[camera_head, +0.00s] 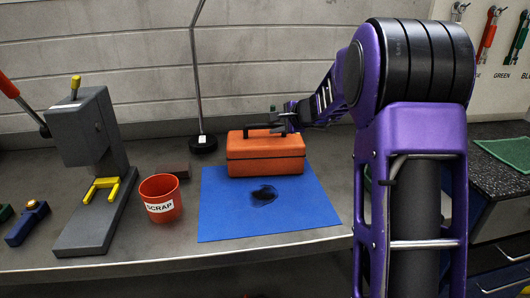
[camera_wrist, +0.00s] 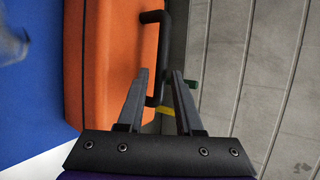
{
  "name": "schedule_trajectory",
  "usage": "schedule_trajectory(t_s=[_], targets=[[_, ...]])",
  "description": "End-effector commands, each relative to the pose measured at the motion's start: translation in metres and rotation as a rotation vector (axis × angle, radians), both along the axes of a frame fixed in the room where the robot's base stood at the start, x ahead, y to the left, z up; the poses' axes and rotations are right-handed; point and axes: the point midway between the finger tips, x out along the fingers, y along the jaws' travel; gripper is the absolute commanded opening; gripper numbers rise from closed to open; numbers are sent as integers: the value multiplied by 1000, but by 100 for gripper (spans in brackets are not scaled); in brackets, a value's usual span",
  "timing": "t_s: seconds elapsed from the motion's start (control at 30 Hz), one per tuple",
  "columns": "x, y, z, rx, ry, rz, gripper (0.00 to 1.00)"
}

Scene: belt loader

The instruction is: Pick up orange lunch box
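The orange lunch box (camera_head: 266,156) sits upright on the blue mat (camera_head: 230,222) and has a black handle on top. In the wrist view the orange lunch box (camera_wrist: 115,60) fills the left middle, with its black handle (camera_wrist: 160,55) running down between my fingers. My gripper (camera_head: 285,122) is at the right part of the handle, above the lid. In the wrist view my gripper (camera_wrist: 161,75) is open, one finger on each side of the handle, with a gap showing. The lower end of the handle is partly hidden by the gripper.
A red scrap bin (camera_head: 161,199) and a grey press (camera_head: 88,150) with a yellow fork stand to the left. A brown block (camera_head: 173,171) lies by the bin. A dark patch (camera_head: 264,195) shows on the mat.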

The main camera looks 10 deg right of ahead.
Motion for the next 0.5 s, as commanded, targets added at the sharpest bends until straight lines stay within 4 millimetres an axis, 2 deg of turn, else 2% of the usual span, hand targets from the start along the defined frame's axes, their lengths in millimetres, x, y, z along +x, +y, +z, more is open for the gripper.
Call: schedule_trajectory(t_s=[0.2,0.5], targets=[[25,11,-15,-1,3,1,35],[30,13,-18,-1,1,-1,35]])
